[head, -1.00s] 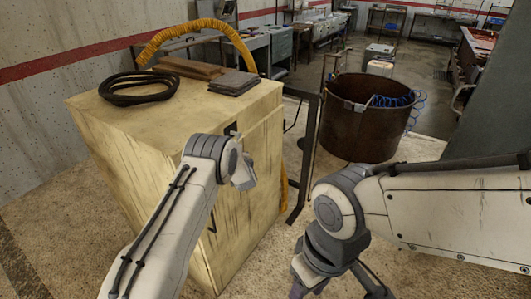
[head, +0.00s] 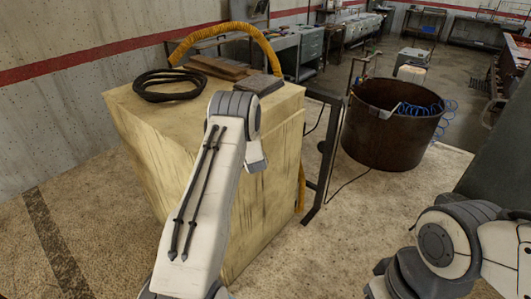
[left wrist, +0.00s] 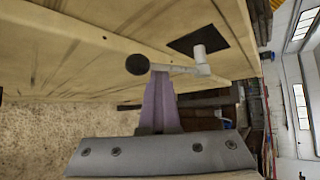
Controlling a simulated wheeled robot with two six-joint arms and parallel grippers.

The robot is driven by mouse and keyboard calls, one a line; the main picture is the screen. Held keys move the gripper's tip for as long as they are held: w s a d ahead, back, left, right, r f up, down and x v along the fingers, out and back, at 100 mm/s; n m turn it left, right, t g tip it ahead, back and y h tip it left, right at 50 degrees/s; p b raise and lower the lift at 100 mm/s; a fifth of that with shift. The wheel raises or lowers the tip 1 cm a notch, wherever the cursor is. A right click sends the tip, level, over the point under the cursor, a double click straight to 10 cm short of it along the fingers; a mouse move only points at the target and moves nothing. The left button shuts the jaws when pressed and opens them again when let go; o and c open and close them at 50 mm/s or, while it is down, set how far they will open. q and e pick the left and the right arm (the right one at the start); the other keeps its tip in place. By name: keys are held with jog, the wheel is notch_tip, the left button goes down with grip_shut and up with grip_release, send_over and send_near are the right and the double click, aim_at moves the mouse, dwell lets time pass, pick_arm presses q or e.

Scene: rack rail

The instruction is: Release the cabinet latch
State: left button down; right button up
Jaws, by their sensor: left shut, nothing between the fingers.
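The wooden cabinet (head: 150,145) stands left of centre in the head view, its front face partly hidden by my left arm. In the left wrist view, the latch is a pale lever (left wrist: 201,62) beside a black plate (left wrist: 190,41) on the cabinet face. A dark round knob (left wrist: 138,64) shows at the lever's left. My left gripper (left wrist: 160,76) has purple fingers, shut and empty, with the tips right at the lever beside the knob. I cannot tell whether they touch it. The head view hides the latch and this gripper. My right gripper is out of view.
A black cable coil (head: 168,85), boards (head: 215,67) and a dark stack (head: 260,84) lie on the cabinet top. A yellow hose (head: 228,31) arches behind. A rusty drum (head: 390,130) stands to the right, past a dark metal frame (head: 323,155).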

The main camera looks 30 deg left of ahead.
pick_arm(q)
jog(key=shift+a+r+p, duration=0.2)
jog(key=shift+r+p, duration=0.15)
jog(key=shift+r, duration=1.2)
jog(key=shift+w+r, duration=0.1)
jog(key=shift+r, duration=0.05)
notch_tip(320, 180, down, 6)
jog(key=b, duration=0.3)
jog(key=s+d+r+b, duration=0.1)
jog(key=s+d+r, duration=0.1)
jog(key=d+r, duration=0.5)
jog(key=shift+d+r+b, duration=0.25)
jog(key=shift+r+b, duration=0.15)
jog(key=shift+r, duration=0.25)
